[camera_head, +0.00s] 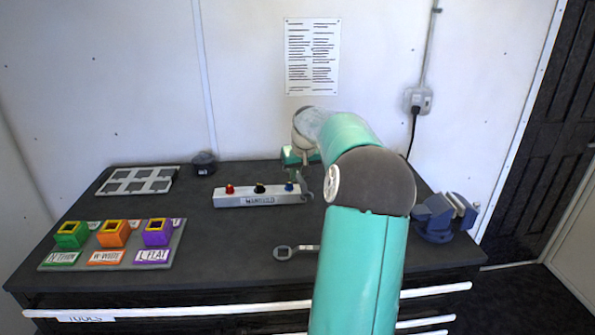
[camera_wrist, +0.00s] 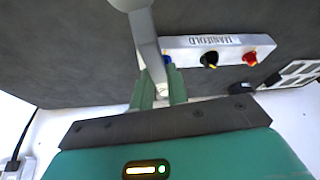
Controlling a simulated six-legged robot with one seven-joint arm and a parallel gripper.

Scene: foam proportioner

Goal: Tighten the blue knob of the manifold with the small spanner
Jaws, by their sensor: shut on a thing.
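The white manifold (camera_head: 262,199) lies on the dark bench with a red knob (camera_head: 229,189), a black knob (camera_head: 259,188) and a blue knob (camera_head: 289,187) in a row. My gripper (camera_head: 299,170) is shut on a grey spanner (camera_wrist: 147,45), apparently the small one, just behind the manifold's blue-knob end. In the wrist view, the spanner runs up from between my green fingers (camera_wrist: 163,88), past the left side of the blue knob (camera_wrist: 168,60), which is partly hidden. I cannot tell whether they touch. The spanner's head is cut off by the top edge.
Another spanner (camera_head: 284,253) lies on the bench in front. A blue vise (camera_head: 436,215) stands at right. A board with coloured square sockets (camera_head: 111,257) sits at left front, and a grey frame (camera_head: 137,181) at left back.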

